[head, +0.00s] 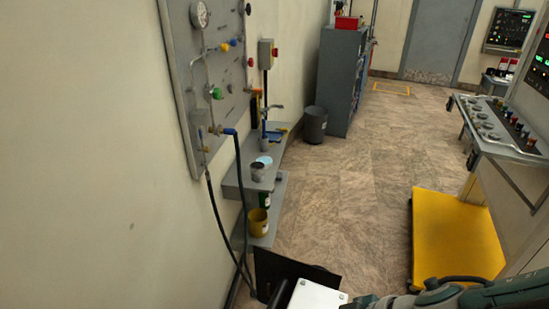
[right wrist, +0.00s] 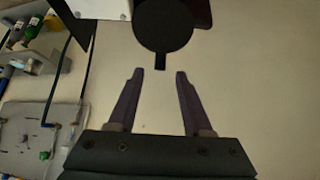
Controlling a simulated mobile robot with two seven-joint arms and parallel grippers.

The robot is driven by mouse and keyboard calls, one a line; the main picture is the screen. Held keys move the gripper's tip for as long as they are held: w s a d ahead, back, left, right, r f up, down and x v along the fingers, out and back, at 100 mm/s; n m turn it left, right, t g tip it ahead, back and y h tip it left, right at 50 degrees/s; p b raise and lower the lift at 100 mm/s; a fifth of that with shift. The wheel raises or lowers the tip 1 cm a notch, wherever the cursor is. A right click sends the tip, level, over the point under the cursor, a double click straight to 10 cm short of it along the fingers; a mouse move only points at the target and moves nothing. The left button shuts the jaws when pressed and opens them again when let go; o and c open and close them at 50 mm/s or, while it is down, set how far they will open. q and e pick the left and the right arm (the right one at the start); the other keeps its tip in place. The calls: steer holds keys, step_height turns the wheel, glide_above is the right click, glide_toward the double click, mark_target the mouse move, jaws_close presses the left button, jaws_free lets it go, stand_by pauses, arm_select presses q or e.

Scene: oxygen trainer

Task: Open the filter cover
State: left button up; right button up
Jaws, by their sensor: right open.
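A round black disc with a short tab, apparently the filter cover (right wrist: 163,24), shows at the top of the right wrist view. Its tab points down towards the gap between my right gripper's fingertips (right wrist: 159,73). The right gripper is open and empty, with the tab just beyond the tips and apart from them. In the head view, a white box (head: 318,296) and a dark plate (head: 285,266) show at the bottom edge, beside my right arm. The round disc cannot be made out there, and my right fingers are not clearly visible. My left gripper is out of view.
A wall panel with gauge and valves (head: 205,75) stands at left, with dark hoses (head: 243,190) hanging down. Grey shelves (head: 232,190) hold a cup and a yellow pot (head: 257,223). A yellow platform (head: 455,240) and a console (head: 505,130) are at right. The floor between is clear.

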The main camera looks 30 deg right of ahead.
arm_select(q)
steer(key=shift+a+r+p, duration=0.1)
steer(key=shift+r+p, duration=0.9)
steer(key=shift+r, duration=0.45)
arm_select(e)
steer(key=v, duration=0.7)
steer(key=shift+r, duration=0.25)
steer(key=a+r+m+t+h, duration=0.1)
steer(key=a+r+m, duration=0.1)
steer(key=a+r, duration=0.8)
steer(key=s+d+r+m+g+h, duration=0.3)
steer(key=s+d+r+m+h, duration=0.1)
steer(key=s+d+r, duration=0.3)
arm_select(q)
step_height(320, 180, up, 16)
steer(key=p, duration=1.6)
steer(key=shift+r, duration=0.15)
arm_select(e)
step_height(320, 180, up, 15)
steer(key=d, duration=0.1)
steer(key=shift+s+d+r, duration=0.15)
steer(key=shift+s+d, duration=0.05)
steer(key=shift+s, duration=0.25)
